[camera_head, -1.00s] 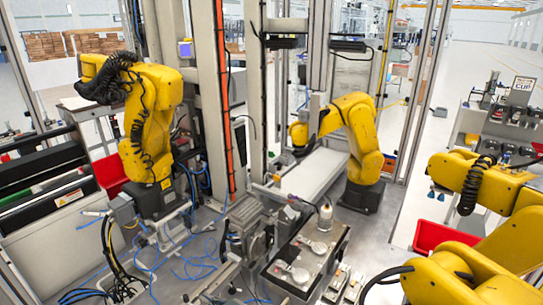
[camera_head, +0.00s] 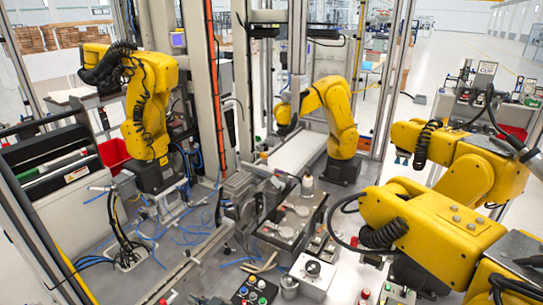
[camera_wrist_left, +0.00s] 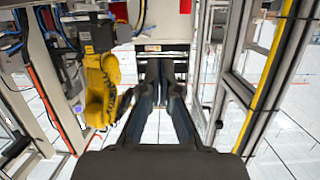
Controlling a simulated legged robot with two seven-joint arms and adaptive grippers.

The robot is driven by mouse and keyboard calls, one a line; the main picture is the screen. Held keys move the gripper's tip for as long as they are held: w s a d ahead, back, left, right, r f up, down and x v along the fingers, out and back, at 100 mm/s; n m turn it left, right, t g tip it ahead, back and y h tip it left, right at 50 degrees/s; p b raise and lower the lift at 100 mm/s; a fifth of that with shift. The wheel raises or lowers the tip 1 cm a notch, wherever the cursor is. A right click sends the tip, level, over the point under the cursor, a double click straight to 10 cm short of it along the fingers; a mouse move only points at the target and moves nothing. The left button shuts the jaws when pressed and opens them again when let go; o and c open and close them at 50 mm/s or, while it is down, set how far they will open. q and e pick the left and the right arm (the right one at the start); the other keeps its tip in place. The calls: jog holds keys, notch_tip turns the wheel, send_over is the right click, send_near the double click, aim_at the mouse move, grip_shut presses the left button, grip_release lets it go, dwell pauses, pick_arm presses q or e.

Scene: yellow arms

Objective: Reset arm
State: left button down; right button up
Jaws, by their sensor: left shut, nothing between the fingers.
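My left gripper (camera_wrist_left: 160,78) shows in the left wrist view, its two dark fingers reaching away from the wrist above the floor. It is shut and holds nothing. I cannot make it out clearly in the head view. My right gripper is not in view. In the head view, yellow arms stand at the left (camera_head: 148,105), in the middle (camera_head: 335,115) and at the right (camera_head: 425,220). A yellow arm (camera_wrist_left: 103,92) also shows left of my gripper in the left wrist view.
A workbench carries metal fixtures (camera_head: 295,215), a white box (camera_head: 312,276) and push buttons (camera_head: 252,293) near the lower edge. Grey posts (camera_head: 205,90) rise behind it. A red bin (camera_head: 114,152) sits at left. Blue cables lie loose on the bench. Open floor (camera_head: 470,60) lies beyond, at upper right.

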pick_arm(q)
jog(key=s+a+f+m+g+h, duration=0.1)
jog(key=s+a+f+m+h, duration=0.15)
jog(key=s+f, duration=0.5)
jog(key=s+a+f+m+g+h, duration=0.15)
jog(key=s+f+m+h, duration=0.25)
jog(key=f, duration=0.7)
jog(key=s+d+f+m+g+h, duration=0.1)
jog(key=s+d+f+m+h, duration=0.15)
jog(key=s, duration=0.45)
jog(key=s+d+f+m+g+h, duration=0.15)
jog(key=s+m+h, duration=0.25)
jog(key=s, duration=0.4)
notch_tip(320, 180, down, 26)
jog(key=s, duration=0.1)
jog(key=s+a+f+g, duration=0.2)
jog(key=s+a+f, duration=0.1)
jog(key=s+f, duration=1.3)
jog(key=shift+s+a+f, duration=0.15)
jog(key=shift+s+f, duration=0.1)
jog(key=shift+s, duration=0.7)
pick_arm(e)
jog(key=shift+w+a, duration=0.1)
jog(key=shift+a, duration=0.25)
